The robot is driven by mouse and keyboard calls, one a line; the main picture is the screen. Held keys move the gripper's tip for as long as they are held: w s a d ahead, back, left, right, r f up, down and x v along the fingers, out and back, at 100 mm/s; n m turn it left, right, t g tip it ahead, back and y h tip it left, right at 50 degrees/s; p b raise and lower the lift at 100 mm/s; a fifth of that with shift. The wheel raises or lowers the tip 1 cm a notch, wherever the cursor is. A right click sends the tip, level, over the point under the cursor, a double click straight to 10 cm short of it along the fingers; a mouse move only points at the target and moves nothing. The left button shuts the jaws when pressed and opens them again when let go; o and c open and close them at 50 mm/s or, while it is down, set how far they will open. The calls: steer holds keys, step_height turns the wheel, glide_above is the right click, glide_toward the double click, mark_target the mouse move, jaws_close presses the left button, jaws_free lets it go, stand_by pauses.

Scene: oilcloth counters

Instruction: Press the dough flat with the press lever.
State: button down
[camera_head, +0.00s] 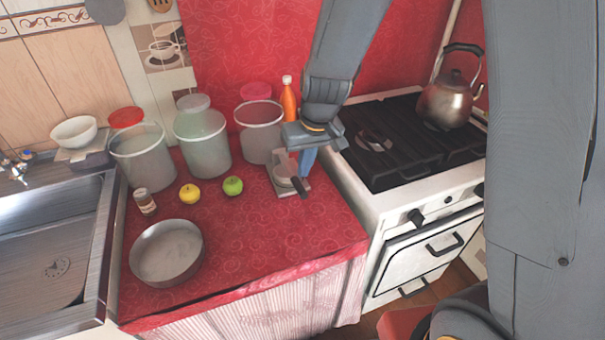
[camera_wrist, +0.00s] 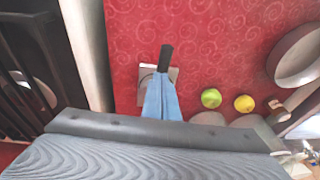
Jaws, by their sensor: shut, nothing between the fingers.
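The press (camera_head: 281,186) is a small grey device on the red counter, near the edge beside the stove. Its dark lever handle (camera_head: 299,189) sticks out toward the front. In the wrist view, the press (camera_wrist: 146,73) is partly covered by my fingers, and the black handle (camera_wrist: 166,58) extends past them. My gripper (camera_head: 304,175) points down at the right side of the press, its blue fingers shut and empty. In the wrist view, the fingertips (camera_wrist: 160,76) overlap the lever's base; I cannot tell whether they touch it. I cannot make out any dough.
A metal pan (camera_head: 167,253), a small jar (camera_head: 145,201), a yellow apple (camera_head: 189,194) and a green apple (camera_head: 233,186) sit to the left. Large pots (camera_head: 203,143) and an orange bottle (camera_head: 289,100) stand behind. The stove (camera_head: 393,195) with a kettle (camera_head: 447,104) is at right.

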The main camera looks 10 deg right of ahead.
mark_target(302, 187)
steer(key=shift+s+a+f, duration=0.15)
steer(key=shift+f, duration=0.5)
steer(key=shift+s+a+f, duration=0.1)
steer(key=shift+f, duration=0.55)
steer(key=shift+f, duration=0.1)
steer(key=f+b, duration=0.2)
steer(key=shift+s+f+b, duration=0.25)
steer(key=shift+s+b, duration=0.05)
steer(key=shift+r, duration=0.1)
